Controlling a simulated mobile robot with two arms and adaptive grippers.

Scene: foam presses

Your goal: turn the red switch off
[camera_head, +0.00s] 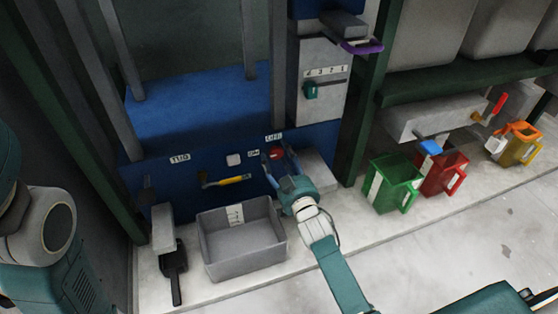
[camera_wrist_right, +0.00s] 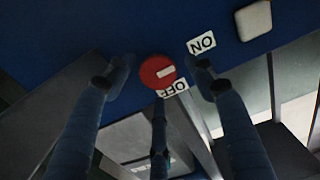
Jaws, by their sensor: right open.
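The red round switch (camera_head: 277,153) is on the blue front panel, partly hidden by my gripper in the head view. In the right wrist view the switch (camera_wrist_right: 149,71) shows a white bar pointing right, between the ON label (camera_wrist_right: 201,43) and the OFF label (camera_wrist_right: 173,89). My right gripper (camera_head: 274,160) is open, its fingers pointing at the panel around the switch. In the right wrist view the gripper (camera_wrist_right: 163,82) has fingers on both sides of the switch and one below it. Contact cannot be told. My left gripper is not in view.
A grey bin (camera_head: 243,262) stands left of my right arm. A yellow-handled lever (camera_head: 232,180) and a white square button (camera_head: 233,160) are on the panel. Green (camera_head: 397,180), red (camera_head: 441,175) and orange (camera_head: 522,148) containers stand to the right.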

